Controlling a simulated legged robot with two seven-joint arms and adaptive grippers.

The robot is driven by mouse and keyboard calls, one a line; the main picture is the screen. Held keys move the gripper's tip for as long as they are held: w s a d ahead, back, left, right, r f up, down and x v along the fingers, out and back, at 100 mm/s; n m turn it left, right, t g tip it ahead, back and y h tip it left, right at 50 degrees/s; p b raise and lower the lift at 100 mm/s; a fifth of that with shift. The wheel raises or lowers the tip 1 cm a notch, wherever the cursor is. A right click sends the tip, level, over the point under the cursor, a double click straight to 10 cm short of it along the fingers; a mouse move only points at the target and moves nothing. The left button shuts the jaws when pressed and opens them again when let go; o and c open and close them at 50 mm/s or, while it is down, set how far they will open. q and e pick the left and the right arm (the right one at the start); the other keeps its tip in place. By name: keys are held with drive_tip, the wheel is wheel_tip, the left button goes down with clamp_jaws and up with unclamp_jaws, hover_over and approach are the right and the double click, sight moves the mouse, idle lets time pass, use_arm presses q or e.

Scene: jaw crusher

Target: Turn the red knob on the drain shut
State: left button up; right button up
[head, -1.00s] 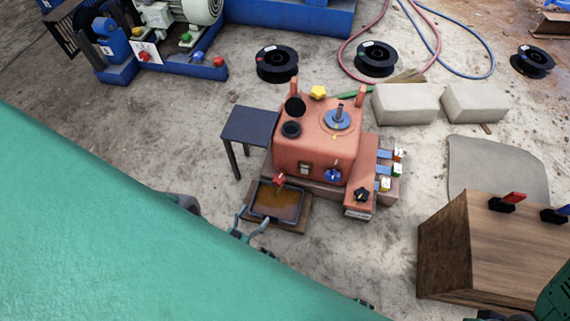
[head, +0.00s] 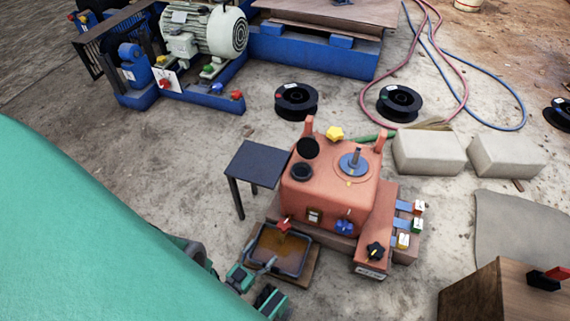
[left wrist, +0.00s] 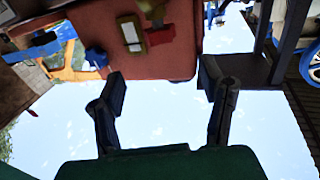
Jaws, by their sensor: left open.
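The red knob (head: 284,225) sits low on the front of the orange machine (head: 330,195), at the drain above a dark tray (head: 298,265) of brown liquid. In the left wrist view the red knob (left wrist: 160,35) shows beside a small framed window (left wrist: 131,33) on the machine. My left gripper (head: 258,281) is at the front left of the tray, short of the knob and not touching it. In the left wrist view its two fingers (left wrist: 163,78) stand wide apart with nothing between them. My right gripper is not in view.
A wooden box (head: 475,295) is at the lower right. The floor between tray and box is clear.

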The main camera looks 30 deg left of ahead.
sight(279, 230)
use_arm(q)
drive_tip(key=w+b, duration=0.2)
drive_tip(key=w, duration=1)
drive_tip(key=shift+w+d, duration=0.1)
drive_tip(key=shift+d, duration=0.05)
drive_tip(key=c, duration=1.2)
